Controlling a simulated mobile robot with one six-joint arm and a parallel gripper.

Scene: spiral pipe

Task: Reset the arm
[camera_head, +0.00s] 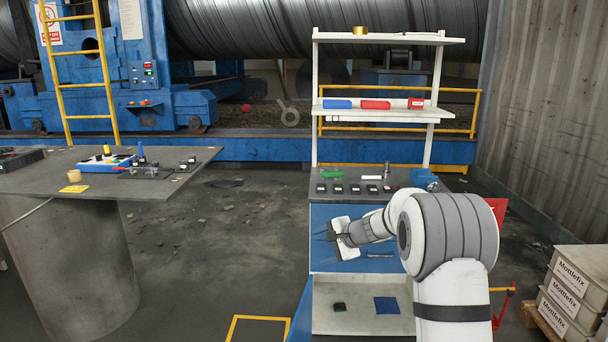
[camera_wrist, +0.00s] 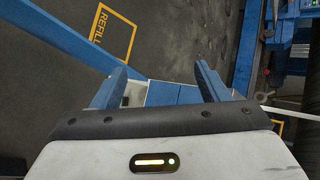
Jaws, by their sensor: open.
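My gripper (camera_head: 331,238) is at the end of my white and grey arm, in front of the blue panel of a workstation (camera_head: 437,181) in the head view. It points left. In the wrist view my gripper (camera_wrist: 160,78) has its two blue fingers spread apart with nothing held between them. A blue and pale surface lies beyond the fingers there. The arm is bent and reaches in from the right side of the head view.
A dark table (camera_head: 80,180) with a blue tray (camera_head: 105,165) stands at left. Red and blue boxes sit on the workstation's upper shelf (camera_head: 390,118). Stacked white cartons (camera_head: 568,300) stand at right. A yellow floor marking (camera_wrist: 112,32) shows below. The floor between table and workstation is largely open.

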